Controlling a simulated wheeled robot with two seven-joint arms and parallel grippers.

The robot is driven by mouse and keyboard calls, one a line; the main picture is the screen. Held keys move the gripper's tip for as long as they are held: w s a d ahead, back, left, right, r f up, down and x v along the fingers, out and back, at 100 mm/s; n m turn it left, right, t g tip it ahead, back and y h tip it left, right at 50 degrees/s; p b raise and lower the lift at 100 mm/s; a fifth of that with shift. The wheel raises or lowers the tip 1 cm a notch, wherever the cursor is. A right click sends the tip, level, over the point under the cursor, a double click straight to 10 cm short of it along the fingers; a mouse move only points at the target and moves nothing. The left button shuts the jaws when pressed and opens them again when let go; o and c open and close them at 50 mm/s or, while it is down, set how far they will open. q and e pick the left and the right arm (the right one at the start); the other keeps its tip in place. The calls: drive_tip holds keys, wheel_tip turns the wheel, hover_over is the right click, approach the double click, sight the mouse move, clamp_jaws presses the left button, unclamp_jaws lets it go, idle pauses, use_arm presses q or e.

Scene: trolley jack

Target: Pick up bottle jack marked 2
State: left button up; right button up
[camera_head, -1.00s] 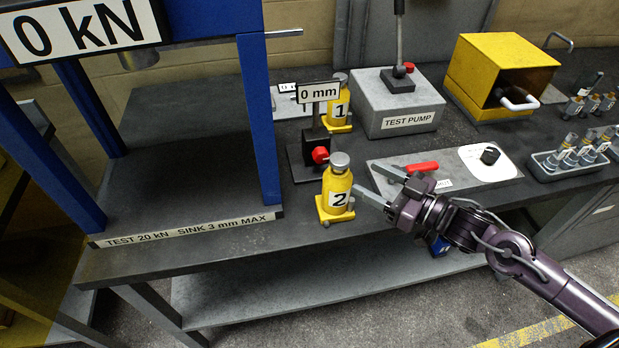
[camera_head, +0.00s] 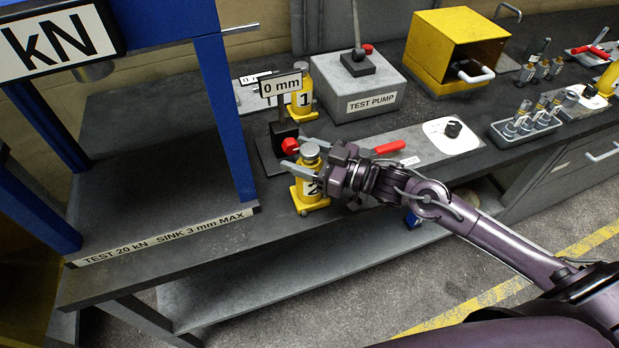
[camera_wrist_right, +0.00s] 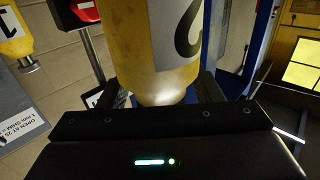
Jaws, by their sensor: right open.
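The yellow bottle jack marked 2 (camera_head: 311,192) stands upright near the front edge of the bench, with a grey cap. My right gripper (camera_head: 299,173) is open around the jack's upper part, its fingers on either side of it. In the right wrist view the jack (camera_wrist_right: 165,45) fills the space between the two dark fingers (camera_wrist_right: 163,95), and part of its 2 shows. Whether the fingers touch it I cannot tell. My arm hides part of the jack's right side in the head view. My left gripper is not in view.
A black stand with a red knob (camera_head: 290,146) and a 0 mm sign is close behind the jack. Bottle jack 1 (camera_head: 300,100) stands farther back. The blue press frame (camera_head: 226,120) is to the left. The test pump (camera_head: 360,90) and yellow box (camera_head: 440,50) are behind right.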

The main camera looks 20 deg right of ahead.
drive_tip(key=shift+a, duration=0.1)
clamp_jaws()
idle(0.4)
idle(0.9)
